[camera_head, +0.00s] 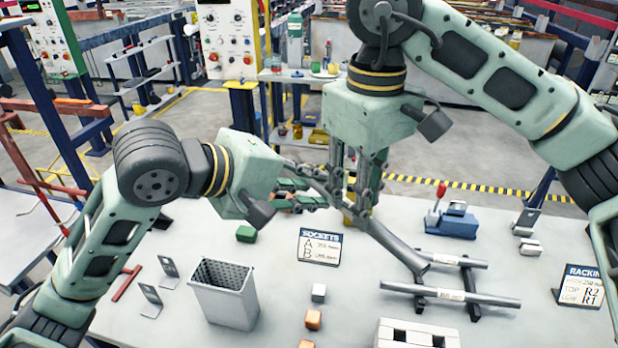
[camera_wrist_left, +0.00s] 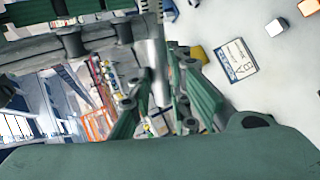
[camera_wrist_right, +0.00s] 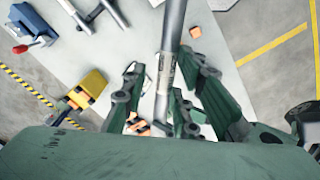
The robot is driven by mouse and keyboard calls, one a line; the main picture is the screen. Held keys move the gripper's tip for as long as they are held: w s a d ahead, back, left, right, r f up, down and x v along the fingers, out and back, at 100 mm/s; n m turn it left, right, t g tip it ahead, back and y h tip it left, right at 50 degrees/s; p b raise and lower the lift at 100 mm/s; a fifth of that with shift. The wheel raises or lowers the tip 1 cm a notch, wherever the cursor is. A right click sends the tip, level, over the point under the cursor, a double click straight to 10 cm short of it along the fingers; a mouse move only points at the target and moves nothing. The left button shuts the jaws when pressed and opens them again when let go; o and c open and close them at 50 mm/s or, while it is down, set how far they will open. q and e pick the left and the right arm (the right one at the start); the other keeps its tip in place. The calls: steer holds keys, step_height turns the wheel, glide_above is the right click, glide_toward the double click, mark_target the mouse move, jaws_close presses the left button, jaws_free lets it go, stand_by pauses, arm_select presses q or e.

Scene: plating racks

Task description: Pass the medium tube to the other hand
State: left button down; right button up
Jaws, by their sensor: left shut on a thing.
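The medium tube (camera_head: 398,245), a long grey rod, is held tilted above the table, its lower end down to the right near the rack. My left gripper (camera_head: 333,190) is shut on its upper part; the tube also shows between its fingers in the left wrist view (camera_wrist_left: 155,60). My right gripper (camera_head: 353,208) points down from above, close to the left one, its fingers apart on either side of the tube. The right wrist view shows the tube (camera_wrist_right: 171,45) running between those fingers. Overlapping fingers hide the exact contact.
Two other grey tubes (camera_head: 465,297) lie across a black rack (camera_head: 470,276) at right. A blue device (camera_head: 452,225) stands behind the rack.

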steer(key=shift+o, duration=1.3)
steer(key=shift+f, duration=0.1)
steer(key=shift+a, duration=0.1)
